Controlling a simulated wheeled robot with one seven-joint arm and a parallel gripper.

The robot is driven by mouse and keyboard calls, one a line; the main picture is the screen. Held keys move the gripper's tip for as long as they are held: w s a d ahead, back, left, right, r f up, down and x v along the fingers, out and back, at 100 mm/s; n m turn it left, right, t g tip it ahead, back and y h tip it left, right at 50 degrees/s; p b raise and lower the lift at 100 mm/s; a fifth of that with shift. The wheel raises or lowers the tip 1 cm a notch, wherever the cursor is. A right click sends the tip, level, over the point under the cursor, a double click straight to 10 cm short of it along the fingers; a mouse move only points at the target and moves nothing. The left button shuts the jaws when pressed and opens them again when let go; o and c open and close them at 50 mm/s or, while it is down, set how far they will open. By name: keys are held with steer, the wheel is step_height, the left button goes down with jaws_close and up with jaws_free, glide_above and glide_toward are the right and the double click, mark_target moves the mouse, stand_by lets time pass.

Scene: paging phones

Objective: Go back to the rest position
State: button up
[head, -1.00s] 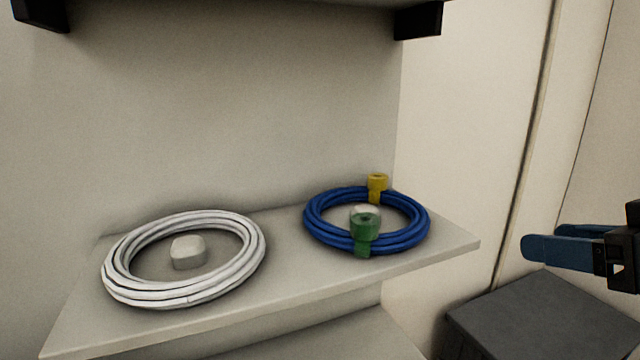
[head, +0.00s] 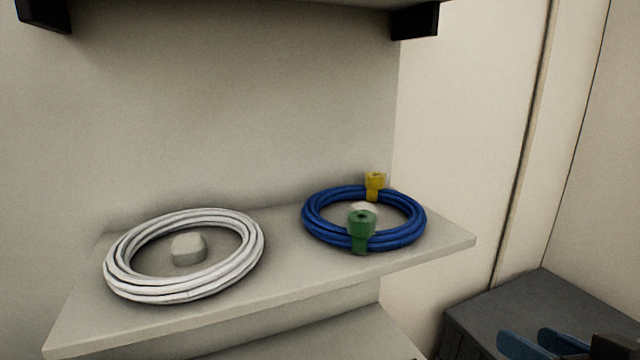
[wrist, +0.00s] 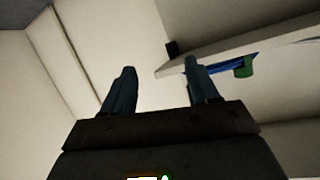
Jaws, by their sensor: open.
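My gripper (head: 530,343) is at the bottom right corner of the head view, its blue fingers apart and nothing between them. In the wrist view my gripper (wrist: 158,75) also shows open and empty, with the shelf edge beyond its right finger. It is to the right of the shelf and lower than its top, apart from it. A blue cable coil (head: 315,222) lies on the shelf (head: 285,275), with a green clip (head: 361,228) at its front and a yellow clip (head: 375,185) at its back.
A white cable coil (head: 125,280) lies on the shelf's left part around a pale block (head: 188,249). A dark box (head: 500,308) stands low at the right, behind my gripper. A black bracket (head: 415,21) hangs above.

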steer(key=s+a+f+m+h, duration=0.1)
steer(key=s+f+h, duration=0.1)
steer(key=s+f, duration=0.6)
steer(key=s+a+f+m+h, duration=0.1)
steer(key=s+f, duration=0.3)
steer(key=s, duration=0.9)
steer(key=s+a+r+n+t, duration=0.1)
steer(key=s, duration=0.8)
steer(key=shift+s+a+r+n, duration=0.3)
steer(key=shift+s+a, duration=0.1)
